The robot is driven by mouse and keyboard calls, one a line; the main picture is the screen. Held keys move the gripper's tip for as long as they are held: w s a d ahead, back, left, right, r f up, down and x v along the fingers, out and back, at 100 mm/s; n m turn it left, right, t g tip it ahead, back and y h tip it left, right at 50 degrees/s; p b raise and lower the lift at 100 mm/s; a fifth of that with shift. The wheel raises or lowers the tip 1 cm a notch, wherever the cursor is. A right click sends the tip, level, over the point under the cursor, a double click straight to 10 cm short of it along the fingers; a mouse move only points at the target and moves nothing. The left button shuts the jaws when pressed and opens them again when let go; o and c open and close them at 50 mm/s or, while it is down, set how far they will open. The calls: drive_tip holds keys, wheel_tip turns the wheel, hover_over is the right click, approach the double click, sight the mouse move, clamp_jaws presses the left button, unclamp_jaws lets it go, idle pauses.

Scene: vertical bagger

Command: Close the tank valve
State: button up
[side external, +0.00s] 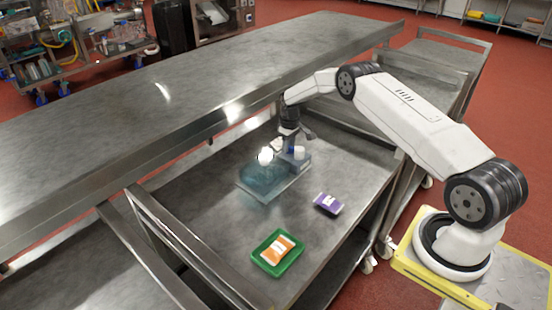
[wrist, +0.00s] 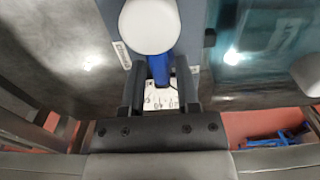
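A clear bluish tank (side external: 257,182) sits on the lower steel table in the side view, and shows at the upper right in the wrist view (wrist: 270,45). Beside it is a grey-blue block (side external: 297,163) with a white round cap (side external: 299,153). In the wrist view the white cap (wrist: 150,26) is large, just beyond my fingertips, and a blue part (wrist: 160,70), perhaps the valve's handle, runs down from it. My gripper (wrist: 160,85) points down over the block. Its two fingers stand apart, one on each side of the blue part. I cannot tell whether either finger touches it.
A green tray (side external: 264,262) with an orange-and-white packet (side external: 277,247) lies toward the front. A purple packet (side external: 328,203) lies to the right of the tank. A long raised steel counter (side external: 150,110) runs behind. The lower table is clear between these things.

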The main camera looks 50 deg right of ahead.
clamp_jaws()
